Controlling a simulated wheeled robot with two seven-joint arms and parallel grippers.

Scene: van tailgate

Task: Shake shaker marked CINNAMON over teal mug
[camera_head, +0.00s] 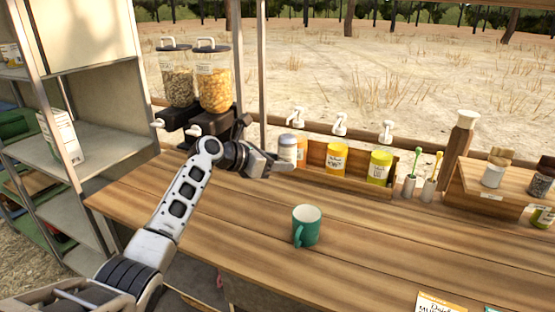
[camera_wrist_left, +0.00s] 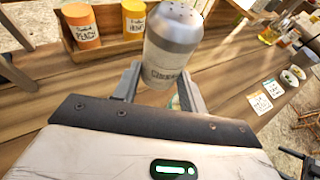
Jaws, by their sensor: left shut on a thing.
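My left gripper (camera_head: 284,167) is shut on a pale shaker with a grey perforated cap (camera_head: 288,148). In the left wrist view the shaker (camera_wrist_left: 163,62) sits between the two fingers (camera_wrist_left: 160,88), and its partly covered label starts with "CINN". It looks about upright, in front of the left end of the wooden rack. The teal mug (camera_head: 306,227) stands upright on the wooden counter, nearer to me and slightly right of the shaker. In the left wrist view only a teal sliver of it (camera_wrist_left: 174,102) shows behind the shaker. My right gripper is out of view.
The wooden rack (camera_head: 350,184) holds an orange jar and yellow jars (camera_head: 337,160). Two spoon holders (camera_head: 410,185) and a raised wooden stand (camera_head: 490,200) are to its right. Two dispensers (camera_head: 214,80) stand at the back left. The counter around the mug is clear.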

